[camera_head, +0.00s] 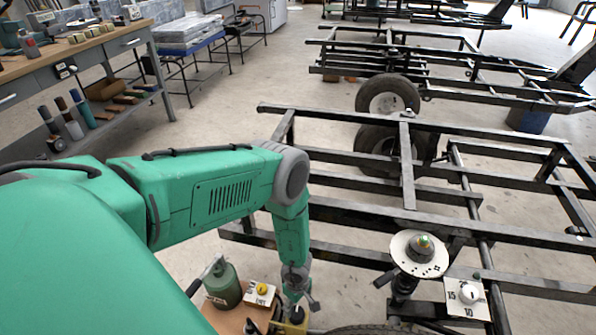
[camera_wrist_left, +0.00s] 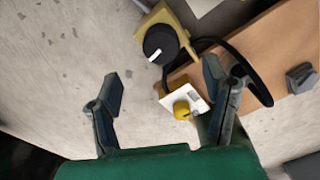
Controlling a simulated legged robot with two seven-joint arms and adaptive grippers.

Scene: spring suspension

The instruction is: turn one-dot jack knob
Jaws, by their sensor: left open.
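My left gripper (camera_head: 299,296) hangs low beside the wooden board (camera_head: 226,318) in the head view. A yellow knob (camera_wrist_left: 181,108) on a white plate sits near the right finger; in the head view the yellow knob (camera_head: 262,288) is left of the gripper. A black knob (camera_wrist_left: 160,42) with a white pointer sits on a yellow bracket beyond the fingers. No dot marking can be read, so I cannot tell which is the one-dot jack knob. My right gripper is out of view.
A green canister (camera_head: 222,287) stands on the board. A grey knob (camera_wrist_left: 301,77) and a black cable (camera_wrist_left: 262,88) show in the wrist view. A white disc (camera_head: 398,250) and a numbered dial plate (camera_head: 480,309) are at right, near the black frame (camera_head: 340,213).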

